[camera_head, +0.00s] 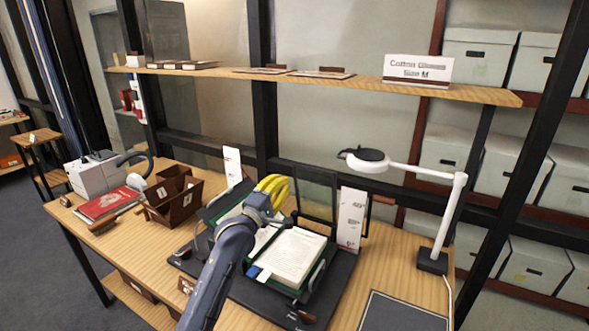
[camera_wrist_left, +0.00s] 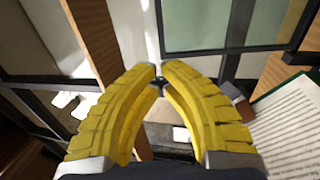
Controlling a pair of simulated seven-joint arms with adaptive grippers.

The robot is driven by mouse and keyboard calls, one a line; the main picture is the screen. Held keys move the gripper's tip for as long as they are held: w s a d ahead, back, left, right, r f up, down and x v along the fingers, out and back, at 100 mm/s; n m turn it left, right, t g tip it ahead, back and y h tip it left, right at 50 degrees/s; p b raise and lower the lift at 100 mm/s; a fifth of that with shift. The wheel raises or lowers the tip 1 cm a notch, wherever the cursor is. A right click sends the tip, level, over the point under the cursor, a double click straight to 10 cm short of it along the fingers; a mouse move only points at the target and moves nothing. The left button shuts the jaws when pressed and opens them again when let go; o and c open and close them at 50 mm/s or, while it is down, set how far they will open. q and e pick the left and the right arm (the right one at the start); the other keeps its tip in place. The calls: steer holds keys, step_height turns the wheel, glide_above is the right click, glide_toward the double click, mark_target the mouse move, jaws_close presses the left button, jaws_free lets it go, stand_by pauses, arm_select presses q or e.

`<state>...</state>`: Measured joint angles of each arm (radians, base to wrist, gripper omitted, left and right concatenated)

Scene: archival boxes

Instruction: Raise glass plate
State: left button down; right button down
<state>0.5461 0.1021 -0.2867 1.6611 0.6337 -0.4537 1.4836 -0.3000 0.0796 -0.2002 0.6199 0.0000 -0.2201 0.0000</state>
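The glass plate (camera_head: 318,192) is a clear pane in a dark frame, standing steeply tilted behind an open book (camera_head: 290,255) in the head view. It also shows at the top of the left wrist view (camera_wrist_left: 215,22). My left gripper (camera_head: 286,183) has yellow fingers and is above the book, by the plate's left edge. In the left wrist view its fingertips (camera_wrist_left: 159,69) nearly meet, with no held thing clearly between them. The frame's dark edge lies just beyond the tips; whether they touch it is unclear. My right gripper is not in view.
A lamp (camera_head: 438,215) stands at right, beside a dark mat (camera_head: 405,314). White label boards (camera_head: 351,218) flank the cradle. A brown organizer (camera_head: 172,198), red book (camera_head: 108,203) and grey device (camera_head: 96,175) are at left. A shelf (camera_head: 330,83) runs above; grey boxes stand behind.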

mark_target(297, 165)
arm_select(q)
steer(key=x, duration=0.8)
steer(key=shift+w, duration=0.1)
